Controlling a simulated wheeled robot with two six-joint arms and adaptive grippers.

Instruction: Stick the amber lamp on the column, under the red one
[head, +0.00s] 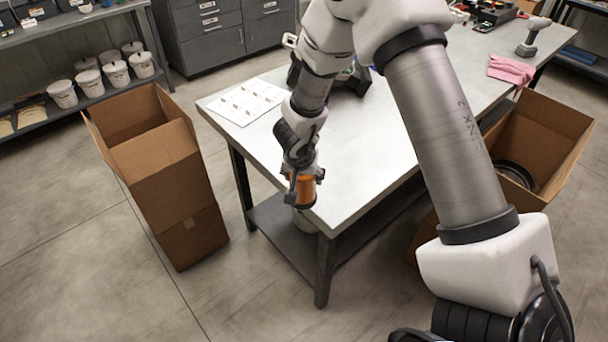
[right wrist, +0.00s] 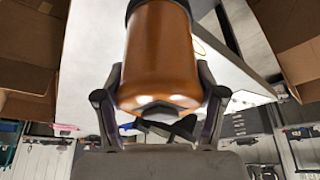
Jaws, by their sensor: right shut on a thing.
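The amber lamp (head: 305,191) is an orange cylinder. My right gripper (head: 301,178) is shut on it and holds it at the near left corner of the table. In the right wrist view the amber lamp (right wrist: 160,55) sits between the two fingers of the gripper (right wrist: 161,90), with a dark band at its far end. I cannot make out the column or the red lamp in either view. My left gripper is not in view.
The grey-topped table (head: 372,165) has a white sheet (head: 243,101) at its left end. Dark equipment stands partly hidden behind my arm. Open cardboard boxes stand left (head: 165,190) and right (head: 548,135) of the table. A pink cloth (head: 511,70) and a drill (head: 533,36) lie at the far right.

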